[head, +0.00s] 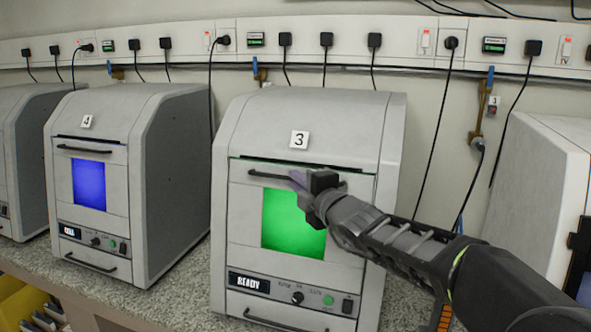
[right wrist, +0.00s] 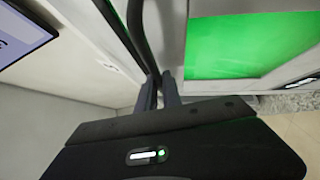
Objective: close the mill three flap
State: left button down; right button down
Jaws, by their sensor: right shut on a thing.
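Mill three (head: 300,115) is a grey box with a "3" label on its sloped front. Its flap (head: 243,205) has a green window (head: 290,220) and a dark bar handle (head: 264,176) near the top. A dark gap shows along the flap's top edge; I cannot tell how far it stands open. My right gripper (head: 307,182) is at the handle's right part, hiding it. In the right wrist view the fingers (right wrist: 160,92) are close together at the dark handle (right wrist: 138,30), with the green window (right wrist: 245,40) beside them. My left gripper is not in view.
Mill four (head: 120,140), with a blue window, stands to the left on the speckled counter (head: 185,290). Another grey machine (head: 545,175) is at the right. Below mill three's flap are a "READY" display (head: 249,283), a knob and a lower handle. Cables hang behind.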

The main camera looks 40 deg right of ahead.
jog(key=shift+d, duration=0.15)
jog(key=shift+r, duration=0.1)
jog(key=c, duration=1.7)
grip_release()
jog(key=shift+w+d, duration=0.1)
jog(key=shift+w, duration=0.05)
jog(key=shift+o, duration=1)
jog(key=s+a, duration=0.1)
jog(key=s, duration=0.7)
jog(key=shift+a, duration=0.3)
jog(key=shift+w, duration=0.1)
